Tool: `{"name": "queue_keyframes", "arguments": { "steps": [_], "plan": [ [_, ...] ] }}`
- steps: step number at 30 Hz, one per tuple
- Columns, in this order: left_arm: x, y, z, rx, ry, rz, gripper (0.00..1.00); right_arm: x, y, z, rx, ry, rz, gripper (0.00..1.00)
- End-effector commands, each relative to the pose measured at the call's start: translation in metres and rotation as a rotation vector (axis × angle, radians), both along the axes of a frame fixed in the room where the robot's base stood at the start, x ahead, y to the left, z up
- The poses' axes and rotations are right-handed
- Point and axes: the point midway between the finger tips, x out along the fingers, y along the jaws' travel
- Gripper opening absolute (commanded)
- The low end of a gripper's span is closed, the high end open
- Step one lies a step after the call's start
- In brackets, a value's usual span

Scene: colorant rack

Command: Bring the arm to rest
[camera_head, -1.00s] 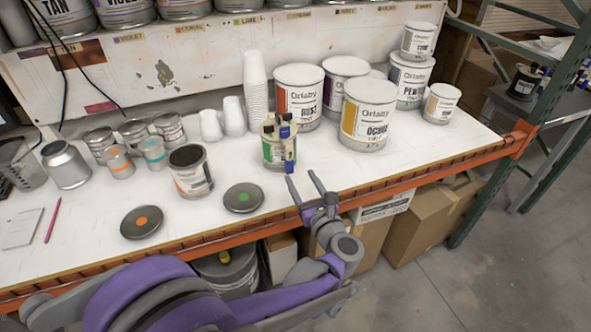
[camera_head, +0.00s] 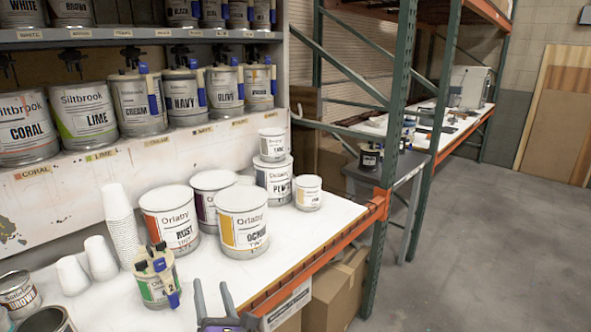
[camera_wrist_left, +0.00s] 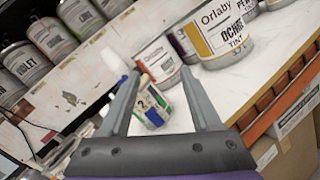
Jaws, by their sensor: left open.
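My left gripper (camera_head: 213,303) shows at the bottom of the head view, at the front edge of the workbench (camera_head: 318,226). Its two grey fingers are apart with nothing between them in the head view. In the left wrist view the open fingers (camera_wrist_left: 157,90) frame a small can with a green label (camera_wrist_left: 150,108), which stands beyond them on the bench. In the head view this can (camera_head: 158,290) has a blue and cream dispenser on top and stands left of the gripper. Most of my left arm is below the frame. My right gripper is not in view.
Large Orlaby tins, among them Rust (camera_head: 170,222) and Ochre (camera_head: 243,226), stand behind the gripper. A stack of white cups (camera_head: 122,226) is at left. A green rack post (camera_head: 385,170) and orange beam (camera_head: 300,274) bound the bench. Open floor (camera_head: 480,240) lies at right.

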Motion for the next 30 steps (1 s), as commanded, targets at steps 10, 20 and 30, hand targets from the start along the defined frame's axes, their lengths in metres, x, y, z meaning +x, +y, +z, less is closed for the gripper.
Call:
{"name": "queue_keyframes", "arguments": {
  "steps": [10,20,30],
  "plan": [
    [-0.068,-0.087,-0.03,1.322,0.537,-0.657,0.64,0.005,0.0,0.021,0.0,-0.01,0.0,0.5],
    [-0.212,-0.041,-0.131,2.209,0.943,-1.297,0.64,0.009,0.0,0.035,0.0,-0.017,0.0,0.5],
    [-0.242,-0.024,-0.144,2.322,1.005,-1.452,0.64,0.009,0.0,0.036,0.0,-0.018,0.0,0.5]
  ]
}}
